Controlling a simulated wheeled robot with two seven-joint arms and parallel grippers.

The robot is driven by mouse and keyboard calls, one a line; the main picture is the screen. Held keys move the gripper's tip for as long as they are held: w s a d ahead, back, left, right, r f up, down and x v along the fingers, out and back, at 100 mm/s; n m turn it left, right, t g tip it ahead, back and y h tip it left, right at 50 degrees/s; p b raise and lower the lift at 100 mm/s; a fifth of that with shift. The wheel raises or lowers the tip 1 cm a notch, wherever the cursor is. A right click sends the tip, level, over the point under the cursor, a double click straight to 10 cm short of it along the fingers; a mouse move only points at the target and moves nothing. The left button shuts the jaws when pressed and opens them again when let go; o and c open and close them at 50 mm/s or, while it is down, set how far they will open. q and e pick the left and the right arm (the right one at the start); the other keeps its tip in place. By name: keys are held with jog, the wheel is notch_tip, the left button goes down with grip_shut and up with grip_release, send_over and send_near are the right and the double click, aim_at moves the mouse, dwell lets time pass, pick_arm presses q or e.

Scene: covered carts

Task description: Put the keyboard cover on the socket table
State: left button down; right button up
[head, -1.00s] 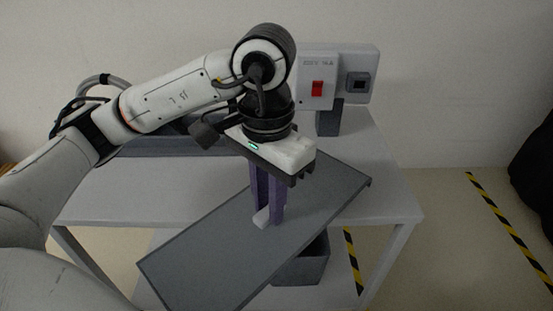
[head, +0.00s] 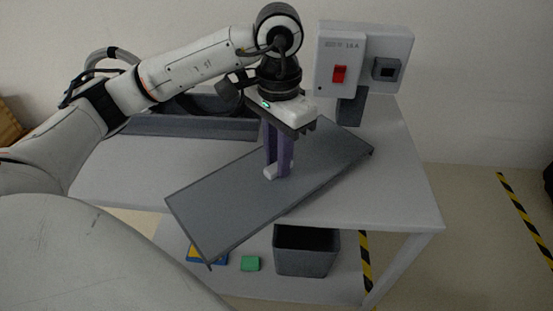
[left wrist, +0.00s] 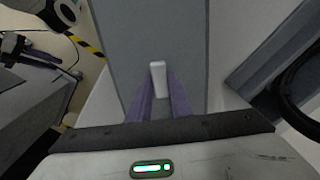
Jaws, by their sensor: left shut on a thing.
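The keyboard cover (head: 225,205) is a flat dark-grey panel with a small white handle. It lies roughly level and slanted across the socket table (head: 408,200). Its near left corner sticks out past the table's front edge. I cannot tell whether it touches the tabletop. My left gripper (head: 279,172) comes down from above, its purple fingers shut on the handle. The left wrist view shows the cover (left wrist: 130,30) and its white handle (left wrist: 158,78) between the fingers.
A grey box with a red switch and a socket (head: 339,75) stands at the table's back right. A long dark tray (head: 190,128) lies along the back left. A dark bin (head: 307,250) and a green block (head: 250,264) are on the lower shelf. The tabletop's right front is clear.

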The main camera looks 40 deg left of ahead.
pick_arm(q)
jog(key=shift+r, duration=0.1)
jog(key=shift+f, duration=0.3)
jog(key=c, duration=1.6)
grip_release()
jog(key=shift+r, duration=0.1)
jog(key=shift+r, duration=0.1)
jog(key=shift+r, duration=0.2)
notch_tip(320, 180, up, 12)
jog(key=p, duration=0.2)
jog(key=shift+f+p, duration=0.1)
jog(key=shift+p, duration=0.3)
